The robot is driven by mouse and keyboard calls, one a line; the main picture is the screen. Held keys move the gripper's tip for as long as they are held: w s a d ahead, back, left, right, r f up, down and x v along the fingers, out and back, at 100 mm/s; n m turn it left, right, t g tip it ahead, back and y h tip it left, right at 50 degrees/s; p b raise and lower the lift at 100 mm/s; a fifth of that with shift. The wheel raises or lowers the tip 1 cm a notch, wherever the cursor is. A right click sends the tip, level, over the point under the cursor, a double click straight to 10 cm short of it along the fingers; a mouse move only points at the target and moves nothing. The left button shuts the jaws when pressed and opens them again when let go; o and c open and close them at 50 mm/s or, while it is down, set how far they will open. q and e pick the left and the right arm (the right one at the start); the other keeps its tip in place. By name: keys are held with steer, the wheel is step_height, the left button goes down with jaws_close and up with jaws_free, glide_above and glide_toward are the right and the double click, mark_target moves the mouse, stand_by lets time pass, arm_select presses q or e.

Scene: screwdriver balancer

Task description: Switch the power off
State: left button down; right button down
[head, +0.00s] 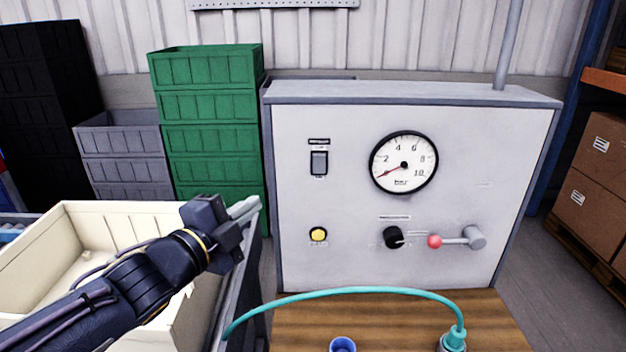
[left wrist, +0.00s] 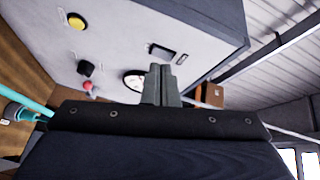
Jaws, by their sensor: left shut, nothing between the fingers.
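A light grey control panel (head: 290,200) stands at the centre of the head view. A dark rocker switch (head: 319,162) sits at its upper left, under a small label. The rocker also shows in the left wrist view (left wrist: 160,51), just beyond the fingertips. Its label is too small to read. My left gripper (head: 250,203) is left of the panel, below the rocker's height and apart from it. Its two fingers (left wrist: 160,72) are shut together with nothing between them. My right gripper is not in view.
The panel also carries a gauge (head: 404,162) with its needle low, a yellow button (head: 318,235), a black knob (head: 393,238) and a red-tipped lever (head: 435,241). A teal hose (head: 340,291) arches over the wooden bench (head: 400,322). A cream bin (head: 95,215) lies below my left arm.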

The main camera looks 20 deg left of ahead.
mark_target(319, 164)
arm_select(q)
steer(key=d+m+h, duration=0.1)
steer(key=m, duration=0.1)
steer(key=d+m+h, duration=0.1)
steer(key=m+h, duration=0.1)
steer(key=m, duration=0.1)
steer(key=d+r+m+h, duration=0.1)
steer(key=d+m, duration=0.1)
steer(key=shift+r+h+b, duration=0.1)
steer(key=shift+h+b, duration=0.2)
steer(key=shift+w, duration=0.1)
steer(key=x, duration=0.4)
steer(key=a+x, duration=0.1)
steer(key=x, duration=0.3)
steer(key=w+a+p+x, duration=0.1)
steer(key=x, duration=0.4)
steer(key=shift+a, duration=0.2)
steer(key=shift+s, duration=0.1)
